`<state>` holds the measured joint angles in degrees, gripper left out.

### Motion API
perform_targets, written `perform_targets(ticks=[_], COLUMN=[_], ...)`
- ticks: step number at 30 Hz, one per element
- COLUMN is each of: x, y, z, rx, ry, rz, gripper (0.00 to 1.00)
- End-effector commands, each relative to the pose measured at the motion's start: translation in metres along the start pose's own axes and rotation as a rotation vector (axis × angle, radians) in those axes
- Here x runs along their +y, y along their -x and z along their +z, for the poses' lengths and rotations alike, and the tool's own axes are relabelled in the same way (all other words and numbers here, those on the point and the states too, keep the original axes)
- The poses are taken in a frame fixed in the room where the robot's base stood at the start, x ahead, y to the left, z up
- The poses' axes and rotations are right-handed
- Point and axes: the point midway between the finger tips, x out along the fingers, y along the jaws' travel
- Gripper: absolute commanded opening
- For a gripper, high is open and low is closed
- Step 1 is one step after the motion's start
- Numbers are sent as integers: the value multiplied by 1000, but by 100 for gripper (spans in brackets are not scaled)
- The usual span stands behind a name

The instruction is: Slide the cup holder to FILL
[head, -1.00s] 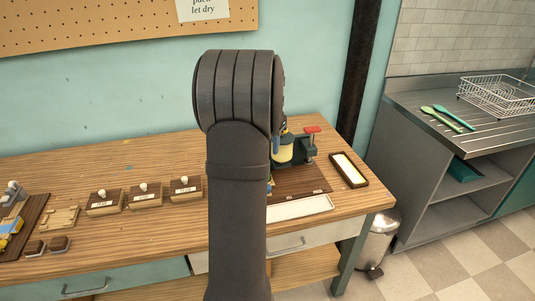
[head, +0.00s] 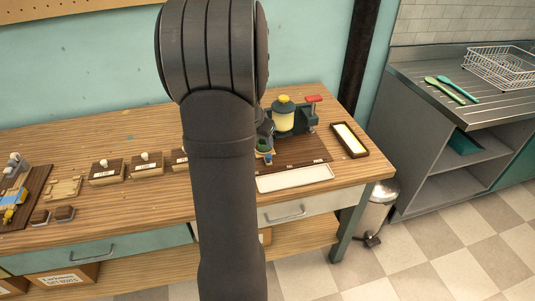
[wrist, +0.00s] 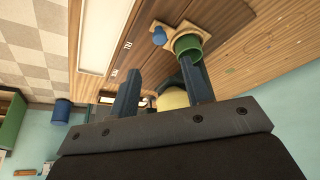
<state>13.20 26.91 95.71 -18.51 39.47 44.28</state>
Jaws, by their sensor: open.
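The cup holder (wrist: 178,28), a light wooden plate with a blue knob (wrist: 159,36) and a green cup (wrist: 187,45), shows in the wrist view just beyond my fingertips. In the head view the green cup (head: 267,143) is partly hidden beside my arm, on the dark board (head: 300,153). My gripper (wrist: 160,65) is open and empty. The knob lies ahead of the gap between its fingers, apart from them; the right finger overlaps the cup in the picture.
A yellow tank (head: 284,117) and a green press with a red handle (head: 313,99) stand behind the board. A white tray (head: 295,179) lies in front, a dark-framed tray (head: 350,140) to the right. Small wooden boxes (head: 146,164) stand left of my arm.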

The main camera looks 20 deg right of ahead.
Motion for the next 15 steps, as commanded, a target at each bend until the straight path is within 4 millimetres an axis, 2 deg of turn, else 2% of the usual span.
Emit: perform_targets(ticks=[1,9,15], x=[0,0,0], y=[-11,-61,-89], z=[1,1,0], rx=[-3,-3,-2], ry=[0,-1,0], rz=[2,1,1], gripper=[44,44,44])
